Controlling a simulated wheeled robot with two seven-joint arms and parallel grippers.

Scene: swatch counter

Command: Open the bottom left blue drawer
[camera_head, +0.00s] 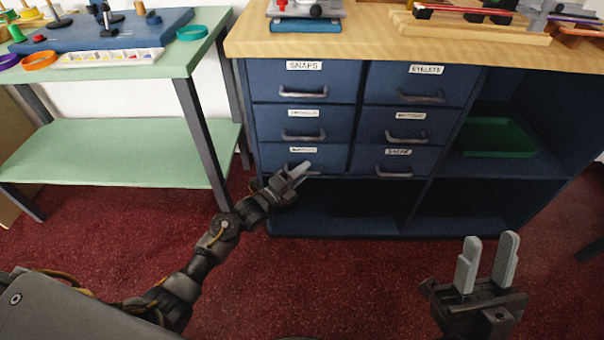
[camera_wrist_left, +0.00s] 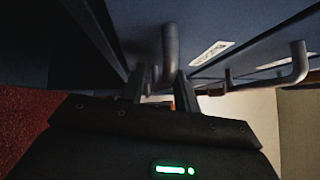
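The bottom left blue drawer (camera_head: 270,160) of the cabinet looks shut, flush with the drawers around it. Its curved grey handle (camera_head: 312,171) is partly hidden by my left gripper (camera_head: 297,174), which is right at it. In the left wrist view, the handle (camera_wrist_left: 170,50) stands at the tips of my left gripper (camera_wrist_left: 160,88). The two fingers show apart with a gap between them; whether they touch the handle is not clear. My right gripper (camera_head: 487,258) is open and empty, low at the right, over the red carpet.
Other blue drawers with handles lie above and to the right, including the bottom right drawer (camera_head: 396,160). Open cubbies (camera_head: 340,205) lie below. A green tray (camera_head: 495,137) sits in a right shelf. A green table (camera_head: 190,60) stands at left.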

